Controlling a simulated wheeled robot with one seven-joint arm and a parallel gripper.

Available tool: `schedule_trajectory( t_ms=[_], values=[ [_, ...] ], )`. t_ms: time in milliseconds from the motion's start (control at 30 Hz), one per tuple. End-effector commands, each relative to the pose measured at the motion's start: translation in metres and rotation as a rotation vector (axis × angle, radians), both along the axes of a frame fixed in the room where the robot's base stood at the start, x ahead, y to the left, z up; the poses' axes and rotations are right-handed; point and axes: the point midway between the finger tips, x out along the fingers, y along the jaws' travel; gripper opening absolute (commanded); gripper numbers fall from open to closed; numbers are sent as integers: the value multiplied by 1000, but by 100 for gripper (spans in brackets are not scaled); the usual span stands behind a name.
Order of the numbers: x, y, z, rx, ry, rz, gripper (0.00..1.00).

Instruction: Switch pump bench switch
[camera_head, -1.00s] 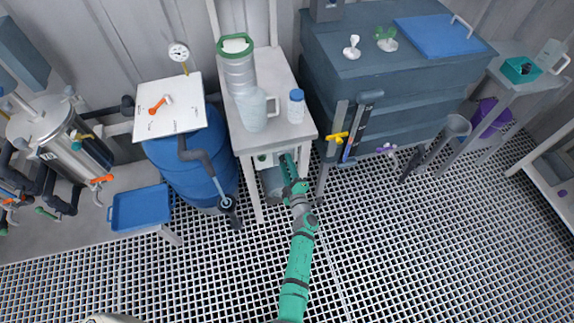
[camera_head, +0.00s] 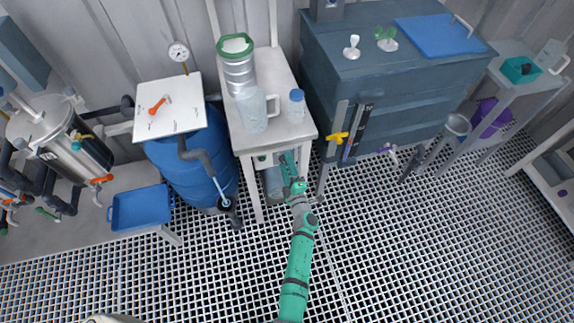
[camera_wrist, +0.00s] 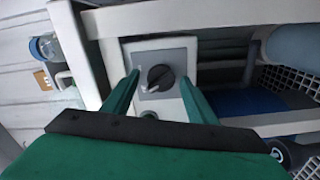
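The pump bench switch (camera_wrist: 160,77) is a round black knob with a ridge across it, on a pale grey box (camera_wrist: 165,52) under the bench in the wrist view. My gripper (camera_wrist: 158,88) is open in the wrist view, with one green finger on each side of the knob; I cannot tell whether either touches it. In the head view my gripper (camera_head: 288,163) is at the front of the white bench (camera_head: 262,140), just below its top. There the switch is largely hidden by the gripper and the bench edge.
A clear jug (camera_head: 256,110), a green-rimmed vessel (camera_head: 237,65) and a blue-capped bottle (camera_head: 296,106) stand on the bench top. A blue barrel (camera_head: 190,165) is on the left and a dark cabinet (camera_head: 385,75) on the right. The grid floor in front is clear.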

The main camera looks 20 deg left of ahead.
Motion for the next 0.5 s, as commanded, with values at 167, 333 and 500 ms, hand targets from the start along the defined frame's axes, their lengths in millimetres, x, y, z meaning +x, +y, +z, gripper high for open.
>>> schedule_trajectory(
  t_ms=[167, 333, 500],
  values=[
    [0, 0, -1, 0, 2, -1, 53],
    [-3, -2, -2, 0, 3, -1, 53],
    [-17, -13, -3, 1, 4, -2, 53]
  ],
)
